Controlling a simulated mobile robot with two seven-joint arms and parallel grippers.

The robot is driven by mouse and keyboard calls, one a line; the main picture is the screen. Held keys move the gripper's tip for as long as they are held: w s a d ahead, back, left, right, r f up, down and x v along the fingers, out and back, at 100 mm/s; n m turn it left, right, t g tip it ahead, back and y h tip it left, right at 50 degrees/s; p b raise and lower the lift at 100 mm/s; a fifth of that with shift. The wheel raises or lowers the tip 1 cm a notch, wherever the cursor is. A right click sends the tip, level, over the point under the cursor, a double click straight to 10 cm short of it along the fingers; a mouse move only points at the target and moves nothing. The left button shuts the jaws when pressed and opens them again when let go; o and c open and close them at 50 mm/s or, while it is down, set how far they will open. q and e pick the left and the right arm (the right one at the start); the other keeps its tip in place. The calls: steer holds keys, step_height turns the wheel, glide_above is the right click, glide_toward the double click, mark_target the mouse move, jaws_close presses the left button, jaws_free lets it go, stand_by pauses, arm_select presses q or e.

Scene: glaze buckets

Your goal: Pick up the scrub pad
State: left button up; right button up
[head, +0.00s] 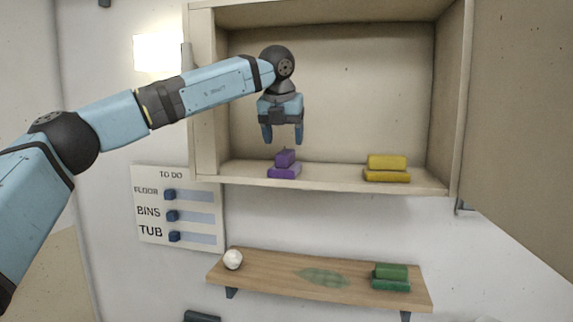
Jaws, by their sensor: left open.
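A purple two-part item stands on the floor of the open wall cabinet, with a small darker block (285,157) on a wider, lighter base (284,172). A yellow two-layer block (387,163) lies further right on the same cabinet floor. A green two-layer block (391,272) lies at the right of the wooden shelf below. I cannot tell for sure which of these is the scrub pad. My left gripper (283,138) points down with its fingers apart and empty, just above the purple item and not visibly touching it. My right gripper is out of view.
The cabinet (320,184) has side walls and a door (520,100) swung open at right. The wooden shelf (260,268) also bears a white ball (233,259) and a green smear (323,276). A TO DO board (178,208) with sliders hangs at left.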

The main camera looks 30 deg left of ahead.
mark_target(285, 152)
arm_select(q)
steer(key=shift+s+f+p, duration=0.15)
steer(key=shift+p, duration=0.15)
steer(key=p+x, duration=0.1)
steer(key=x, duration=0.4)
steer(key=shift+p, duration=0.3)
steer(key=shift+d+r, duration=0.1)
steer(key=shift+r, duration=0.1)
steer(key=shift+c, duration=0.5)
steer(key=c, duration=1)
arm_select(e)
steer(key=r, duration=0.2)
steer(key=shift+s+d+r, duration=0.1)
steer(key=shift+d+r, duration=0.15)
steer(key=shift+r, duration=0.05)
arm_select(q)
step_height(285, 152, up, 9)
steer(key=shift+r+b, duration=0.2)
steer(key=shift+b, duration=0.85)
steer(key=shift+r, duration=0.3)
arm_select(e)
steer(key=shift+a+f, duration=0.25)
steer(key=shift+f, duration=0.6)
